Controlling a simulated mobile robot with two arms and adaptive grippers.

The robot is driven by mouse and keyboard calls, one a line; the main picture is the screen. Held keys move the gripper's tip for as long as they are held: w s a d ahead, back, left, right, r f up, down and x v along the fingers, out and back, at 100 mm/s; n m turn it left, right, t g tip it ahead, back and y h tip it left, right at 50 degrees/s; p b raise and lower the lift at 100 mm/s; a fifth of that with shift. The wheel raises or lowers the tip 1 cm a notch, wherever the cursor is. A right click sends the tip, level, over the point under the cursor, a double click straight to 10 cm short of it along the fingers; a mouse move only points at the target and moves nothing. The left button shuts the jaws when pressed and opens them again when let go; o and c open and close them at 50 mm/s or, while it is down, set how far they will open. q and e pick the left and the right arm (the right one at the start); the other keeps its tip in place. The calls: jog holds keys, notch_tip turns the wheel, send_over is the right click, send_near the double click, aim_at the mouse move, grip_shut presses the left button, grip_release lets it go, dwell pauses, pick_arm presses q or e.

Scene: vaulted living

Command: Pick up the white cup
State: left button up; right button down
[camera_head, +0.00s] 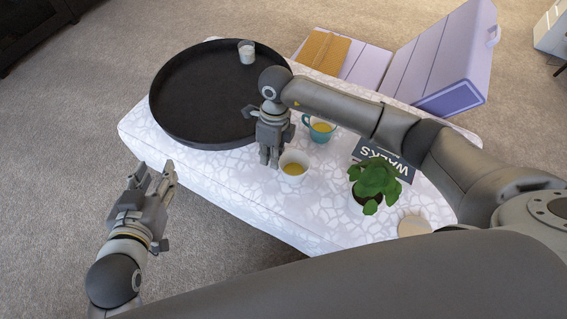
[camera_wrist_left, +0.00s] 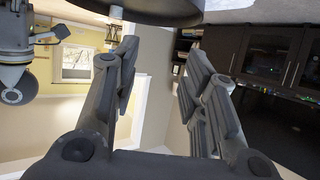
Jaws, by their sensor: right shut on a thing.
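The white cup (camera_head: 294,162) holds a yellowish drink and stands upright, at or just above the white patterned table (camera_head: 225,185); I cannot tell if it touches. My right gripper (camera_head: 269,164) points down at the cup's left side and is shut on it; the exact contact is hard to see. My left gripper (camera_head: 157,175) is open and empty, off the table's left front edge. Its spread fingers also show in the left wrist view (camera_wrist_left: 163,75), with nothing between them.
A teal cup (camera_head: 320,131) stands close behind the white cup. A large black round tray (camera_head: 175,125) holds a small glass (camera_head: 246,52). An open lilac case (camera_head: 440,60) lies behind.

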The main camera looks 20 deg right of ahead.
jog(key=shift+r, duration=0.1)
jog(key=shift+r, duration=0.2)
notch_tip(320, 180, up, 3)
jog(key=shift+f+p, duration=0.1)
jog(key=shift+p, duration=0.4)
pick_arm(q)
jog(key=s+a+f+g+y+p, duration=0.2)
jog(key=s+a+f+g, duration=0.2)
jog(key=s+f+g, duration=0.4)
jog(key=s, duration=0.3)
jog(key=shift+s+a+f, duration=0.2)
jog(key=shift+s+f, duration=0.05)
pick_arm(e)
jog(key=w+d+r, duration=0.8)
jog(key=d+r, duration=0.1)
jog(key=d, duration=0.2)
jog(key=shift+d+r, duration=0.25)
jog(key=shift+r, duration=0.05)
